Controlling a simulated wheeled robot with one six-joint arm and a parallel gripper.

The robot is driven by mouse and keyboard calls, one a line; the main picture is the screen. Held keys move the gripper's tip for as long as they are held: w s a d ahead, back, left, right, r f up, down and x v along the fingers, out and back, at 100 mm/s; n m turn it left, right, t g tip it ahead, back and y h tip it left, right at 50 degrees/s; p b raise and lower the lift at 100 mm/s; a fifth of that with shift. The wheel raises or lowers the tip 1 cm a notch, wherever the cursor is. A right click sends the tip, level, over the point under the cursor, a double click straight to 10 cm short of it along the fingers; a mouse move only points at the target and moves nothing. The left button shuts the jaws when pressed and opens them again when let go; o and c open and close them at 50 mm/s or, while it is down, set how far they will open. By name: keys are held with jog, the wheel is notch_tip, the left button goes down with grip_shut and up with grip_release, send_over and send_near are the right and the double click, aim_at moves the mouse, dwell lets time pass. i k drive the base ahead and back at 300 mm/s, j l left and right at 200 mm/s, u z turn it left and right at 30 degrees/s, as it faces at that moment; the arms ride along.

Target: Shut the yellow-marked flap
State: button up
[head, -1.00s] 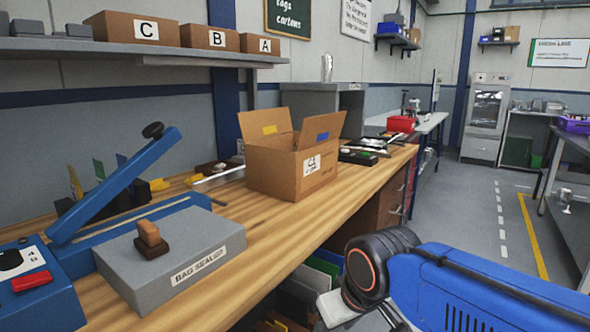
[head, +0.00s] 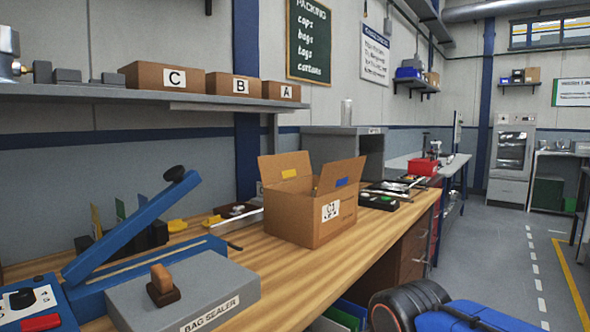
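An open cardboard box (head: 299,224) stands on the wooden bench in the head view, with a label on its front right side. Its yellow-marked flap (head: 285,171) stands up and leans outward at the back left. A blue-marked flap (head: 341,177) stands up at the right. The inside of the box is mostly hidden by its near walls. My gripper is not in view; only a blue and black part of my arm shows at the bottom right, apart from the box.
A grey bag sealer (head: 185,292) with a raised blue lever (head: 130,229) is on the bench (head: 240,268) at the near left. Black trays and a red bin (head: 423,167) lie beyond the box. The shelf (head: 150,96) above holds boxes C, B and A. Open floor lies at the right.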

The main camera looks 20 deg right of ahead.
aim_at(274, 168)
jog(key=i+l, duration=0.15)
jog(key=l, duration=0.35)
jog(key=i+l+u, duration=0.1)
jog(key=l, duration=0.4)
jog(key=i+l, duration=0.15)
jog(key=l, duration=0.35)
jog(key=i+l+u, duration=0.1)
jog(key=l, duration=0.4)
